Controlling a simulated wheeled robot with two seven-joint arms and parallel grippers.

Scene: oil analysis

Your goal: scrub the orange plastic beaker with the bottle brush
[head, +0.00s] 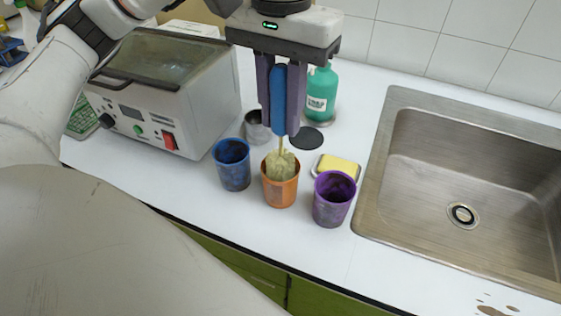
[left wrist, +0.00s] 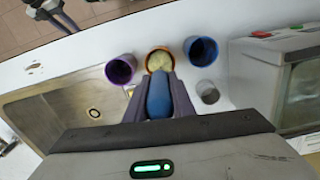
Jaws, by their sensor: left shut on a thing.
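The orange plastic beaker (head: 280,192) stands upright on the white counter, between a blue and a purple beaker. It also shows in the left wrist view (left wrist: 150,55), with dark smudges on its wall. My left gripper (head: 279,130) points straight down above it, shut on the blue handle of the bottle brush (head: 279,95). The brush's pale yellowish bristle head (head: 281,165) is partly inside the beaker's mouth; its lower part is hidden by the beaker wall. Part of my right gripper (left wrist: 60,25) seems to show at the upper left of the left wrist view, away from the beakers.
Close by stand the blue beaker (head: 233,170), the purple beaker (head: 332,205) and a grey metal cup (head: 257,128). A yellow sponge on a dish (head: 338,165), a green bottle (head: 321,92) and a dark disc (head: 306,138) lie behind. A sink (head: 470,170) is right; a lidded machine (head: 165,95) is left.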

